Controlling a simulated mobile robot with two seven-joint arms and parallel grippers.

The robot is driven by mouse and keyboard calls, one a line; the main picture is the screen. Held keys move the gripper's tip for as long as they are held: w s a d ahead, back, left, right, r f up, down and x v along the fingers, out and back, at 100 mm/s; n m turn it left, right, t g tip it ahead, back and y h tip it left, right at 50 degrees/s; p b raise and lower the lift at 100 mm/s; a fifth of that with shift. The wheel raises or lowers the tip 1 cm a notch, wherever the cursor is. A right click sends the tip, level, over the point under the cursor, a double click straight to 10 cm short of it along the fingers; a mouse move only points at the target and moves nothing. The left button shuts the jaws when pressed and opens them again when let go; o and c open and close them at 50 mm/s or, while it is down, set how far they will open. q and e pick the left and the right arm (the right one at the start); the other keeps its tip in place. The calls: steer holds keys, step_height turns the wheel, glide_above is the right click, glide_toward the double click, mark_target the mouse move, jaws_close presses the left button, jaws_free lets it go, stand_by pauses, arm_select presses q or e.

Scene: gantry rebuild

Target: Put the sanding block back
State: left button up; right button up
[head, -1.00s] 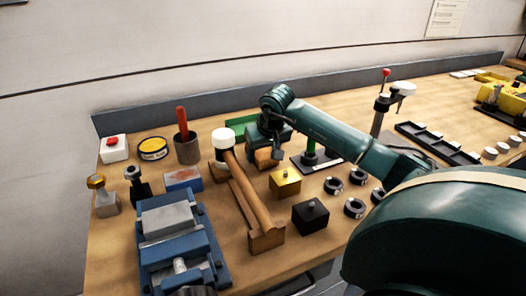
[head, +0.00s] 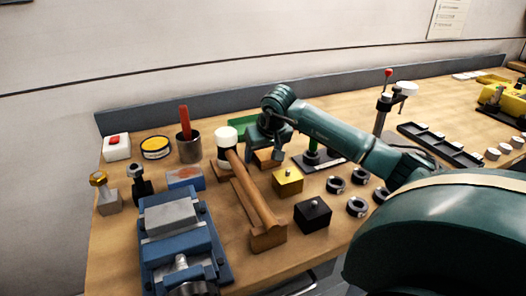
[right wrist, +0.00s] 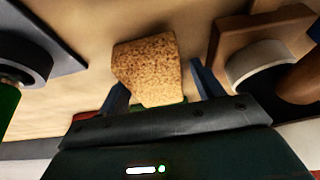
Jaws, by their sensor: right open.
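A speckled tan, cork-like block, which looks like the sanding block (right wrist: 148,70), lies on the wooden bench in the right wrist view. It sits between the two blue fingers of my right gripper (right wrist: 163,88), with gaps visible at the sides. In the head view the right gripper (head: 264,153) is open and points down behind the mallet. The block (head: 267,160) shows there only in part, brown beneath the gripper. My left gripper is in neither view.
The mallet (head: 258,200) lies on a wooden stand close to the left of the gripper. Yellow (head: 287,180) and black (head: 313,214) blocks stand in front. A blue vise (head: 178,240) stands front left.

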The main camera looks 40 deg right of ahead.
steer(key=shift+s+d+f, duration=0.25)
steer(key=shift+s+f, duration=0.05)
steer(key=shift+f, duration=0.1)
arm_select(q)
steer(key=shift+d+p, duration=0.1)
steer(key=shift+p, duration=0.35)
arm_select(e)
steer(key=w+v, duration=0.1)
steer(key=v, duration=1.1)
steer(key=shift+s+r, duration=0.15)
steer(key=shift+r, duration=0.35)
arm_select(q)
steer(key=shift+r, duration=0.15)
arm_select(e)
steer(key=shift+d+r, duration=0.1)
steer(key=shift+r, duration=0.05)
